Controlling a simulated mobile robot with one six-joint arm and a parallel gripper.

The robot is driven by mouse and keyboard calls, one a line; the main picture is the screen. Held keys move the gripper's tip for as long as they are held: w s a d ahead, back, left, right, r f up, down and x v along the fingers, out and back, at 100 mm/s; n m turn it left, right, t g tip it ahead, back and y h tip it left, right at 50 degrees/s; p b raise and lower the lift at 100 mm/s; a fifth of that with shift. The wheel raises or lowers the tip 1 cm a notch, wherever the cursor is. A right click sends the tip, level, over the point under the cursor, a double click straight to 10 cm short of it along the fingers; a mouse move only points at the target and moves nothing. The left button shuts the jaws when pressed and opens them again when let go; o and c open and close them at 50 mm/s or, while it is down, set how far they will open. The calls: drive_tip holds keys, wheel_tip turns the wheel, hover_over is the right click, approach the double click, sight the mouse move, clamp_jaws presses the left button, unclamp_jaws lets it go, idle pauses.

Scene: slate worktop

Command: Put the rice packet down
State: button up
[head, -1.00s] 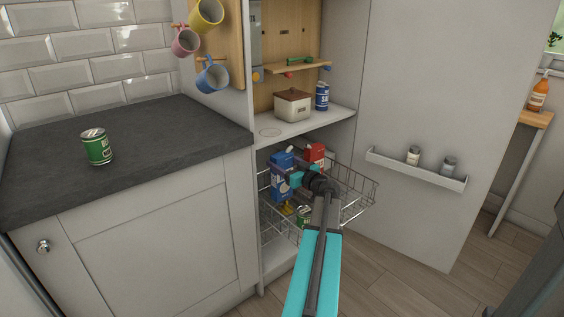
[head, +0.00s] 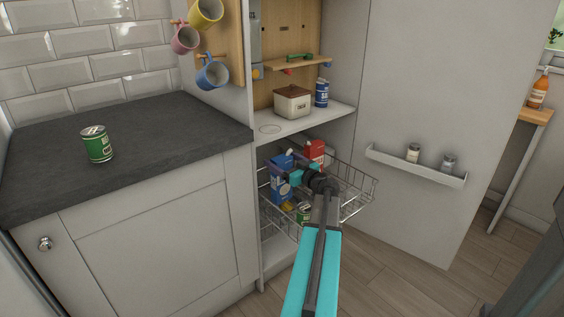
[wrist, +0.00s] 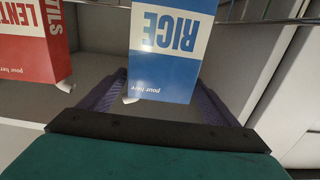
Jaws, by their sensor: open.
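The rice packet (wrist: 172,45) is a blue and white box. In the wrist view its lettering is upside down, and it stands between and beyond the tips of my gripper (wrist: 165,92). The two purple fingers are spread wide, with a visible gap beside the packet's lower part. In the head view the blue packet (head: 281,180) is in the wire pull-out basket (head: 355,187), just left of my gripper (head: 298,176). My arm hides part of the basket, and the packet's base is hard to make out.
A red lentils packet (wrist: 32,48) stands left of the rice in the wrist view; it also shows in the head view (head: 315,151). Above are a shelf with a lidded box (head: 292,103) and a blue tin (head: 322,93).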

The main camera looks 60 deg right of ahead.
drive_tip(key=shift+r, duration=0.1)
drive_tip(key=shift+r+b, duration=0.35)
drive_tip(key=shift+b, duration=0.15)
drive_tip(key=p+v, duration=0.2)
drive_tip(key=v, duration=1)
drive_tip(key=shift+p, duration=0.4)
drive_tip(key=shift+s+r, duration=0.1)
drive_tip(key=shift+r, duration=0.05)
